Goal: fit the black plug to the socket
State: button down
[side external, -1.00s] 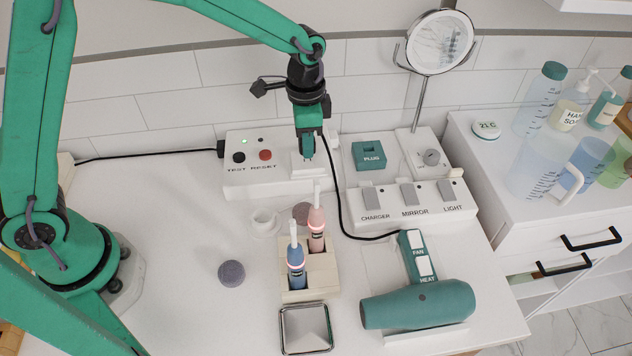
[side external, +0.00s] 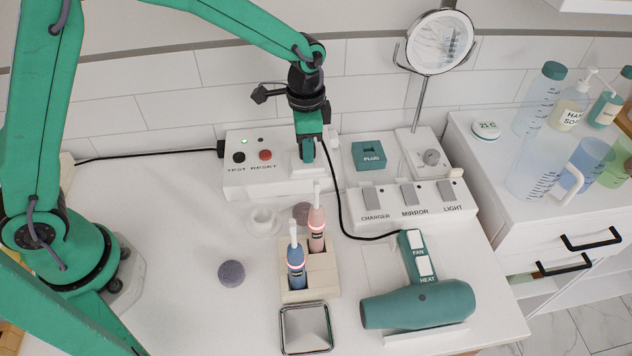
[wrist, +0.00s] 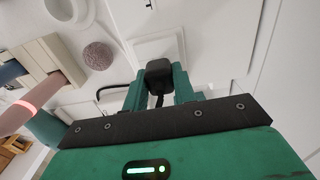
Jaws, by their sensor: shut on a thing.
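My gripper (side external: 307,155) points down over the right end of the white socket box (side external: 243,180) by the wall. In the wrist view my gripper (wrist: 160,88) is shut on the black plug (wrist: 158,70), which sits between its two green fingers. A black cord (side external: 338,195) runs from near the gripper down to the hair dryer. A white raised plate (wrist: 185,45) lies just beyond the plug in the wrist view. The plug and gripper hide the socket openings, and I cannot tell whether the plug touches them or is inside.
The box has black TEST (side external: 239,157) and red RESET (side external: 265,155) buttons and a lit green light. A switch strip (side external: 440,213) and teal PLUG block (side external: 369,155) stand right. A toothbrush holder (side external: 322,272), hair dryer (side external: 420,304) and purple disc (side external: 231,273) are in front.

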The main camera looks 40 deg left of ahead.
jog(key=shift+f, duration=0.45)
jog(key=c, duration=1.1)
grip_release()
jog(key=shift+o, duration=0.2)
jog(key=shift+r, duration=0.15)
notch_tip(320, 180, up, 7)
jog(key=shift+r, duration=0.3)
